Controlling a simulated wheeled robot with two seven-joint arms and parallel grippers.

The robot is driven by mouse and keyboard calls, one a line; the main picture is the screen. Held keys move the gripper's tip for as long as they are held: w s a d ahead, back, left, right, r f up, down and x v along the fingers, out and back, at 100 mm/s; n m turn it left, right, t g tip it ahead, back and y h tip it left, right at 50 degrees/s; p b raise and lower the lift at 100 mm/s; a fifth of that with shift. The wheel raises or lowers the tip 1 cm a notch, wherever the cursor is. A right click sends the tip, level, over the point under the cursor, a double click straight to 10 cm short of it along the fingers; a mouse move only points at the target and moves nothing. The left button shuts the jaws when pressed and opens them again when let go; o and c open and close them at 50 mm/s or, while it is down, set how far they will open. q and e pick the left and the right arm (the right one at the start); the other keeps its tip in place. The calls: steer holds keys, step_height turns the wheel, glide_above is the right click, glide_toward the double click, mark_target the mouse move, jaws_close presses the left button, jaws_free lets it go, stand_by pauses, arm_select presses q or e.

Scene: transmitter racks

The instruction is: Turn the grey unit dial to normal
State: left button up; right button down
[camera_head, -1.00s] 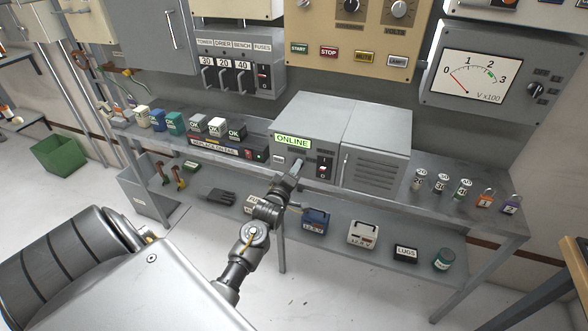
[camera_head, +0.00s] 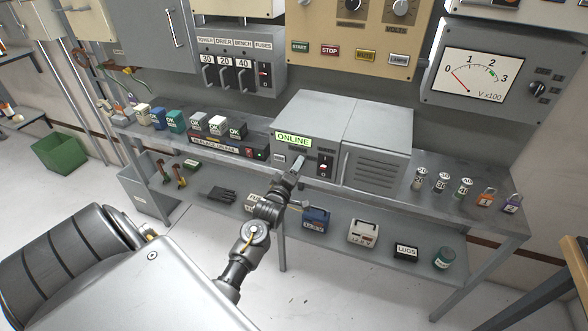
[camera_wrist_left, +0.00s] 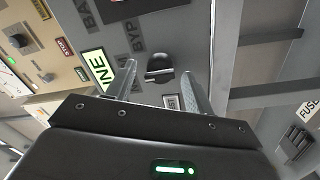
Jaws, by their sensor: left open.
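The grey unit (camera_head: 308,120) sits on the bench with a lit green ONLINE display on its front. Its dial is a small dark knob (camera_wrist_left: 160,66) in the left wrist view, with lettering beside it that is partly cut off. My left gripper (camera_head: 297,166) is in front of the unit's face, below the display, and hides the dial in the head view. In the left wrist view its two fingers are apart, one on each side of the dial, and I see no clear contact. My right gripper is not in view.
A switch (camera_head: 324,168) is just right of my left gripper on the unit's front. Small cylinders (camera_head: 442,183) stand to the right. The lower shelf holds boxes (camera_head: 363,233).

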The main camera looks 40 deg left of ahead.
arm_select(q)
steer(key=b+v, duration=0.1)
steer(key=v, duration=0.9)
steer(key=shift+s, duration=0.35)
steer(key=s+d+f+m+g+h, duration=0.2)
steer(key=s+d+f+m+g, duration=0.15)
steer(key=f, duration=0.85)
steer(key=s+d+f+m+g+h, duration=0.1)
steer(key=s+d+f+m+g, duration=0.3)
steer(key=f, duration=0.8)
steer(key=s+d+f+m+g+h, duration=0.1)
steer(key=s+d+f+m+h, duration=0.3)
steer(key=f, duration=0.7)
steer(key=s+d+f+m+g, duration=0.1)
steer(key=s+f, duration=0.4)
steer(key=s, duration=0.5)
steer(key=s+d+f+m+g, duration=0.1)
steer(key=s+f+m+g, duration=0.3)
steer(key=s, duration=0.6)
steer(key=s+d+f+m+g+y, duration=0.1)
steer(key=s+f+m+g, duration=0.1)
steer(key=s+f, duration=0.6)
steer(key=s+g, duration=0.1)
steer(key=s, duration=0.2)
steer(key=shift+d+f+m, duration=0.15)
steer(key=shift+d+m, duration=0.1)
steer(key=shift+m, duration=0.1)
